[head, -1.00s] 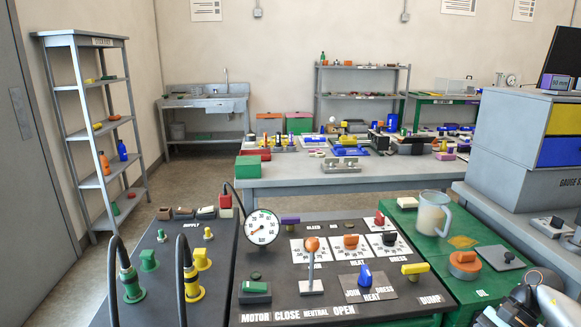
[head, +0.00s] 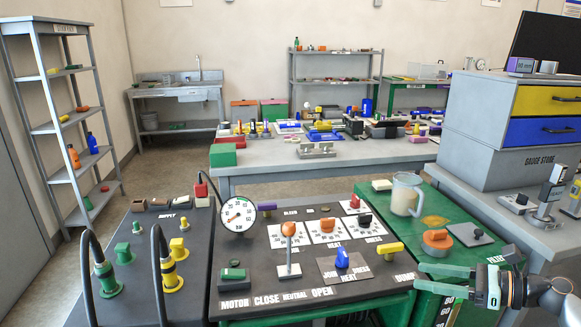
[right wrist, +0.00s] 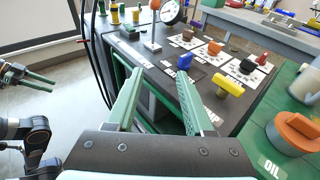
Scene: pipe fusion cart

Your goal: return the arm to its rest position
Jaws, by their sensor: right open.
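My right gripper (head: 418,278) is at the lower right of the head view, in front of the green oil cart. Its two green fingers are apart with nothing between them. In the right wrist view the open fingers (right wrist: 158,78) point toward the front edge of the dark control panel (head: 300,288), with clear space between them. My left gripper (right wrist: 54,87) shows at the left edge of the right wrist view, over the floor. Its green fingers look apart and empty. The left arm is outside the head view.
The panel carries an orange-knobbed lever (head: 288,230), a blue knob (head: 342,258), a yellow handle (head: 390,248) and a round gauge (head: 238,214). Black hoses (head: 160,250) rise at left. A jug (head: 405,194) and an orange cap (head: 437,238) stand on the green top.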

